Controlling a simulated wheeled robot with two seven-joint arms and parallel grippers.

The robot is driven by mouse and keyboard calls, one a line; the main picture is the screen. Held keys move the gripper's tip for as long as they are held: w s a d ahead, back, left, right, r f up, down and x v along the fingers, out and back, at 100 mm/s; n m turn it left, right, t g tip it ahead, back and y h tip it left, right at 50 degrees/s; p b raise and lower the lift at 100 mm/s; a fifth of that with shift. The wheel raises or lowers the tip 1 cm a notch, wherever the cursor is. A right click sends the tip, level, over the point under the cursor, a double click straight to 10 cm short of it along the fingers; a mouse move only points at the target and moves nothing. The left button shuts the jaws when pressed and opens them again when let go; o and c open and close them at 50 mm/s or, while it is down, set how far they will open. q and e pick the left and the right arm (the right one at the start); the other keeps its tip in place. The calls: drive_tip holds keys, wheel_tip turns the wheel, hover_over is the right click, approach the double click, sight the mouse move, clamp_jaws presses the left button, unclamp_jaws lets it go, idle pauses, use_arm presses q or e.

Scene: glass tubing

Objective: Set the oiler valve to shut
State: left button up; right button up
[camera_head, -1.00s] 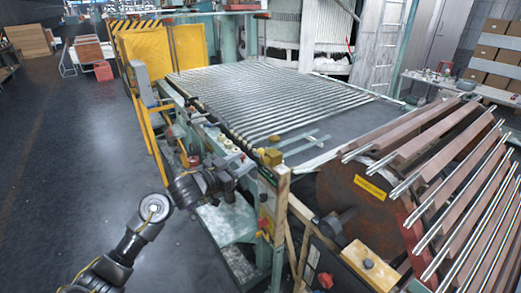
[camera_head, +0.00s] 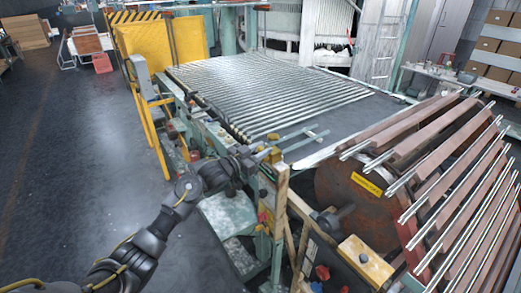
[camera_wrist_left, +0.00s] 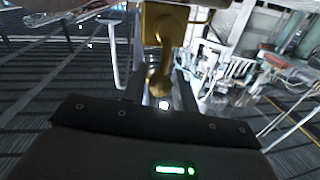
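The oiler valve, a brass-yellow piece (camera_head: 273,141), sits on top of the post at the near corner of the green machine frame. In the left wrist view its brass body and downward stem (camera_wrist_left: 160,60) fill the top middle, with a rounded lower end. My left gripper (camera_head: 264,153) is beside the valve, just left of and below it in the head view. In the left wrist view the dark fingers (camera_wrist_left: 163,92) stand apart on either side of the stem's lower end. They look open; contact is unclear. My right gripper is not in view.
The machine bed with parallel rods (camera_head: 270,90) lies behind the valve. A large drum with slats and glass tubes (camera_head: 350,205) stands to the right. A wooden post (camera_head: 281,205) is just below the valve. Open floor (camera_head: 80,160) lies to the left.

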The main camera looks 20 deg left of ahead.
sight(266, 160)
use_arm(q)
clamp_jaws()
drive_tip(key=shift+f, duration=0.1)
